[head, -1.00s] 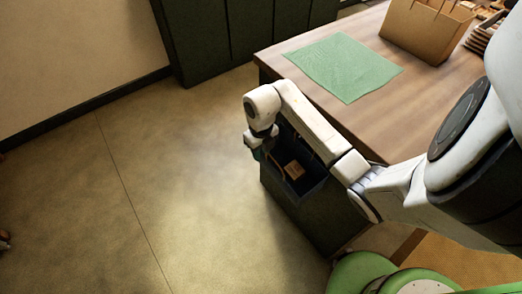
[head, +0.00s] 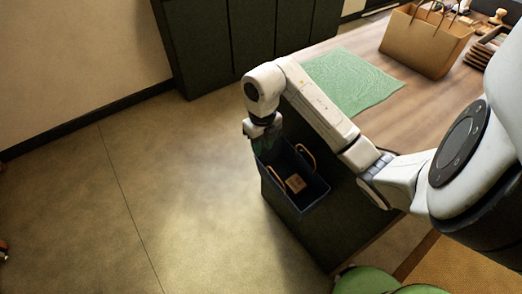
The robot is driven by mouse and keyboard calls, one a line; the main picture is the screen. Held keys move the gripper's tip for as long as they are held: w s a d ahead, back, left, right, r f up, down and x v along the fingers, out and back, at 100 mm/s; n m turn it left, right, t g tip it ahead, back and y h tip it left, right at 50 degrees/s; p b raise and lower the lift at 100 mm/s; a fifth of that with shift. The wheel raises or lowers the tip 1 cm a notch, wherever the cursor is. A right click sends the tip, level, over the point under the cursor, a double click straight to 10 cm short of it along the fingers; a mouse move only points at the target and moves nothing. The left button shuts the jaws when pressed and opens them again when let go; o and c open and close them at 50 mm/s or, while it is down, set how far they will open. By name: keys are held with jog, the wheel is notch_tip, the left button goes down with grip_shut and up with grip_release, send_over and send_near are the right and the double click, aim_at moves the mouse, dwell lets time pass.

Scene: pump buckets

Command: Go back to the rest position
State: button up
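My gripper (head: 262,146) hangs below the white wrist at the end of my bent arm, pointing down. Its fingers are small and dark, at the left corner of a dark blue bucket (head: 314,201). I cannot tell whether they are open or shut, or whether they touch the bucket. The bucket has tan handles and a small wooden block (head: 295,184) inside. It is in front of the table's dark end; what supports it is not clear. My forearm crosses over the table edge and hides part of it.
The wooden table (head: 395,120) carries a green mat (head: 355,80), a tan bag (head: 425,45) and a brown stack (head: 487,48) at the far right. A dark cabinet (head: 215,45) stands at the back wall.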

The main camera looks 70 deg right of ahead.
jog(key=shift+r, duration=0.3)
jog(key=shift+w, duration=0.1)
